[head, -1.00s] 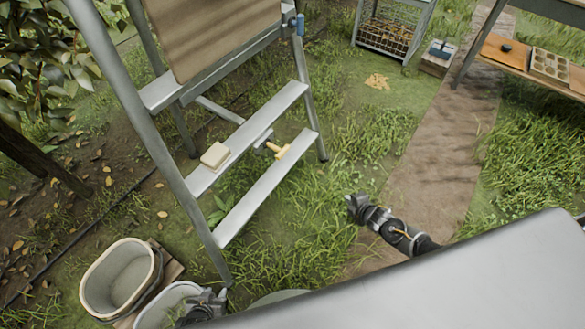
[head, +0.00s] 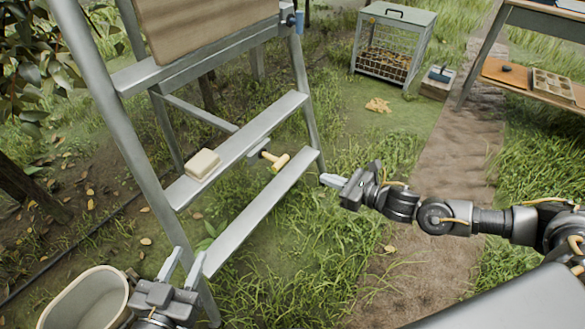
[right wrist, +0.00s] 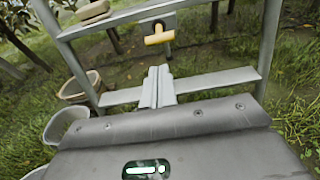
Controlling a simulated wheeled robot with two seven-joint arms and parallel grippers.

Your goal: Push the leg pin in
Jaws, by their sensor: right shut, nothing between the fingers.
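The leg pin, which I take to be the one with the yellow cross handle (head: 277,162), sticks out by the ladder's steps on a short dark shaft from a grey fitting. It also shows in the right wrist view (right wrist: 159,36), ahead of the fingers. My right gripper (head: 332,180) is shut and empty, to the right of the handle and apart from it. Its closed fingers (right wrist: 158,84) point towards the handle. My left gripper (head: 182,264) is open and empty beside the ladder's lower left leg. How deep the pin sits cannot be told.
The grey stepladder (head: 268,208) stands on grass, with a beige block (head: 203,165) on a step. A bucket (head: 82,300) stands at lower left. A wire crate (head: 398,42) and a table (head: 550,22) are at the back right. The dirt path is clear.

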